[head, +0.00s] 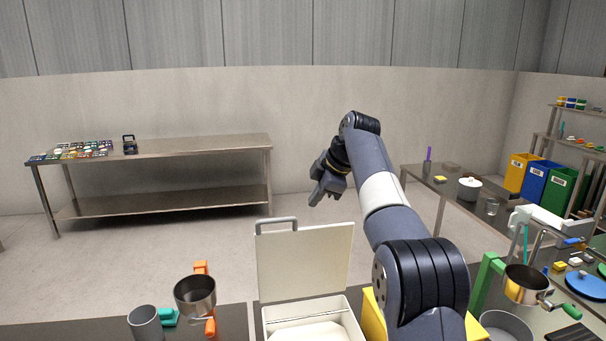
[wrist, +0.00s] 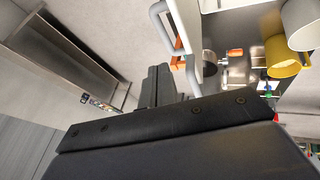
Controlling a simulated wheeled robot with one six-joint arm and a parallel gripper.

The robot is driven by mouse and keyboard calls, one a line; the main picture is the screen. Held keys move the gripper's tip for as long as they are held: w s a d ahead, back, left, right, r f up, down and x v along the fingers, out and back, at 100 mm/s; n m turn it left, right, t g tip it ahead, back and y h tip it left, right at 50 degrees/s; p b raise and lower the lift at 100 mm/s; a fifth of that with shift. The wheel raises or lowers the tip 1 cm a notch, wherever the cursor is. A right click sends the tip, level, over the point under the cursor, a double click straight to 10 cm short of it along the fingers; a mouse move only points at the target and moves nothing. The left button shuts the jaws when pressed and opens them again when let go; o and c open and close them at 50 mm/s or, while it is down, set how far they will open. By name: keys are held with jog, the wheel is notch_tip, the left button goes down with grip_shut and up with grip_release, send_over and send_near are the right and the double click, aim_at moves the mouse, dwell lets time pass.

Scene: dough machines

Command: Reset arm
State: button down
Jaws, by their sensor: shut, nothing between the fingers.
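My gripper (head: 327,183) is raised in the middle of the head view, above and behind the open lid of a white box (head: 305,262). Its fingers are shut with nothing between them. It touches nothing that I can see. In the wrist view its dark fingers (wrist: 158,87) lie together, with the far table and the box's grey handle beyond them. My arm rises from the lower right and bends over at the top toward the gripper.
A steel pot with orange handles (head: 195,297) and a grey cup with a teal handle (head: 146,323) stand left of the box. A metal table (head: 200,146) stands at the back left. A crowded side table (head: 455,202) is at the right. Open floor lies between.

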aim_at(305, 235)
jog(key=x, duration=0.8)
jog(key=shift+a+f+p, duration=0.2)
jog(key=shift+f+p, duration=0.1)
jog(key=shift+p, duration=0.05)
jog(key=shift+s+d+r, duration=0.1)
jog(key=shift+s+d, duration=0.05)
jog(key=shift+s, duration=0.3)
jog(key=shift+s+d, duration=0.15)
jog(key=shift+s, duration=0.35)
jog(key=shift+s, duration=0.1)
jog(key=shift+w, duration=0.2)
jog(key=shift+w+a, duration=0.15)
jog(key=shift+w, duration=0.5)
jog(key=shift+w+r, duration=0.15)
jog(key=shift+r, duration=0.15)
jog(key=v, duration=1.1)
jog(key=x, duration=1.1)
jog(key=shift+f, duration=0.3)
jog(key=shift+s+d, duration=0.1)
jog(key=shift+s, duration=0.65)
jog(key=shift+s+d, duration=0.15)
jog(key=shift+s, duration=0.6)
